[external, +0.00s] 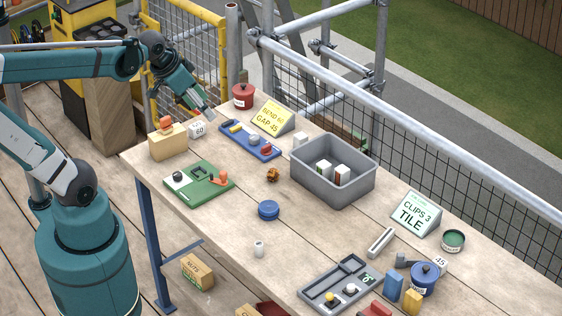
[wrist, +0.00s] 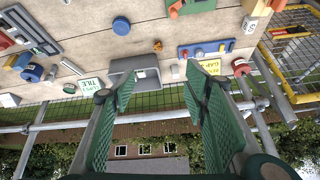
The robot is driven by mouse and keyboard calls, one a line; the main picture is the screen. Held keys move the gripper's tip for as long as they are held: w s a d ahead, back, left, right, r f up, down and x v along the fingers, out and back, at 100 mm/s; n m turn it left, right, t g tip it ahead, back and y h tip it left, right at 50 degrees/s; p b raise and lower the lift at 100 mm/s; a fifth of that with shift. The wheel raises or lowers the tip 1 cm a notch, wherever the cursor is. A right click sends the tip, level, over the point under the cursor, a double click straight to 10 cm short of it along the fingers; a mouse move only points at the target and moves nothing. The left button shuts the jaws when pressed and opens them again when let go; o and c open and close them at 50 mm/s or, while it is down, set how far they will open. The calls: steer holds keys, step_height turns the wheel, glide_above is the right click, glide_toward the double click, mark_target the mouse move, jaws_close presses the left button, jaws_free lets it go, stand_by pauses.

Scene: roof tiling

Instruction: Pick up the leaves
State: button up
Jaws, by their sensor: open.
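A small brown-orange clump that looks like the leaves (external: 272,174) lies on the wooden table, between the green board and the grey bin. It also shows in the wrist view as a small brown spot (wrist: 158,46) near the top middle. My gripper (external: 209,114) is raised near the table's far left end, up and left of the clump and well apart from it. In the wrist view my gripper (wrist: 160,85) shows two green-padded fingers spread wide with nothing between them.
A grey bin (external: 307,186) holding white blocks stands right of the clump. A green board (external: 211,195), a blue tray (external: 232,141), a blue disc (external: 268,210) and a yellow sign (external: 272,117) surround it. A red pot (external: 243,95) and scaffold rails stand near my gripper.

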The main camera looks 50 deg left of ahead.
steer(key=w+f+m+g+h+b, duration=0.25)
steer(key=w+f+m, duration=0.55)
steer(key=w+f, duration=0.5)
steer(key=m+g+h+b, duration=0.2)
steer(key=m+g+b, duration=0.1)
steer(key=m, duration=0.3)
glide_toward(273, 175)
steer(key=a, duration=0.2)
steer(key=shift+w+a+f, duration=0.15)
steer(key=shift+w+f, duration=0.5)
steer(key=shift+f, duration=0.2)
steer(key=shift+y+b+x, duration=0.25)
steer(key=shift+b+x, duration=0.15)
steer(key=shift+x, duration=0.85)
steer(key=shift+f, duration=0.1)
steer(key=shift+b+x, duration=0.45)
steer(key=shift+x, duration=2.1)
